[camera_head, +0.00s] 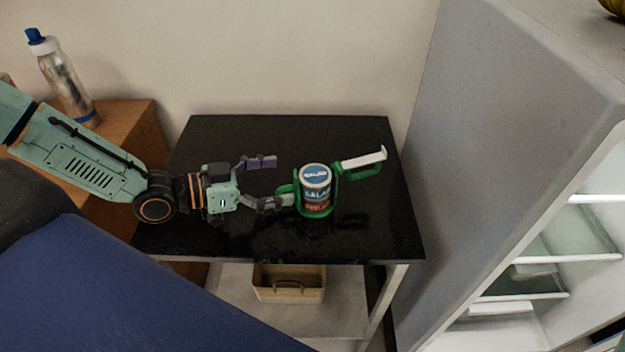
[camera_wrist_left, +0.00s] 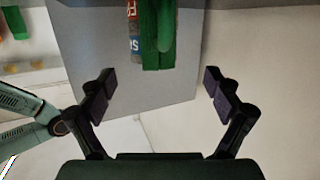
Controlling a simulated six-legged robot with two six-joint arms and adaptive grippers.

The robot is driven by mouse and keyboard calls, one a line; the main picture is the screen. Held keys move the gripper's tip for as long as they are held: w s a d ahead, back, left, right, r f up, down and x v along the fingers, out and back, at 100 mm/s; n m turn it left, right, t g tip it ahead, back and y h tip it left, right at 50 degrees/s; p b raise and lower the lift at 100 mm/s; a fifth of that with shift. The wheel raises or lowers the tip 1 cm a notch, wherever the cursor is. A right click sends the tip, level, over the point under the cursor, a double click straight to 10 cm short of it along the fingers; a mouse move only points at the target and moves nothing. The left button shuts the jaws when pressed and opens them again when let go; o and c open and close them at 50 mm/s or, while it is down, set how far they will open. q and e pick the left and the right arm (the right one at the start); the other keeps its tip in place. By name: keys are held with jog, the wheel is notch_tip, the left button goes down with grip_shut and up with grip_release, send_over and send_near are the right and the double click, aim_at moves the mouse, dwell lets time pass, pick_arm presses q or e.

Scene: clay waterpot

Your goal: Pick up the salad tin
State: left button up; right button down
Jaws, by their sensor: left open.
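The salad tin (camera_head: 316,192) stands upright on the black table, with a blue and white top and a blue and red label. A green holder (camera_head: 305,211) is around it, with a green and white handle (camera_head: 363,160) pointing right. My left gripper (camera_head: 268,182) is open and empty, just left of the tin. Its nearer finger overlaps the holder's left side in the head view; I cannot tell if they touch. In the left wrist view, the tin (camera_wrist_left: 134,38) and the green holder (camera_wrist_left: 160,40) lie beyond my spread fingertips (camera_wrist_left: 160,88). My right gripper is not in view.
The black table (camera_head: 230,140) is otherwise clear. A grey fridge (camera_head: 480,130) with open shelves stands close on the right. A bottle (camera_head: 65,80) stands on a wooden cabinet (camera_head: 125,125) at the left. A tan basket (camera_head: 288,285) sits under the table.

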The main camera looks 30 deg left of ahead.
aim_at(295, 180)
pick_arm(q)
jog(key=shift+w+d+f+b, duration=0.15)
jog(key=shift+d+b, duration=0.1)
jog(key=shift+b, duration=0.1)
jog(key=shift+w+d+f+b, duration=0.1)
jog(key=shift+w+d+b, duration=0.3)
jog(key=shift+d, duration=0.15)
jog(key=shift+w+d+b, duration=0.3)
jog(key=shift+d+b, duration=0.05)
jog(key=shift+d, duration=0.15)
jog(key=shift+w+f, duration=0.1)
jog(key=shift+f+b, duration=0.1)
jog(key=shift+b, duration=0.5)
jog(key=b+x, duration=0.2)
jog(key=x, duration=0.2)
jog(key=shift+s+d+b, duration=0.15)
jog(key=shift+s+b, duration=0.05)
jog(key=shift+b, duration=0.2)
jog(key=shift+w+d+f, duration=0.1)
jog(key=shift+w, duration=0.15)
jog(key=shift+b, duration=0.35)
jog(key=shift+w+d, duration=0.15)
jog(key=shift+d, duration=0.05)
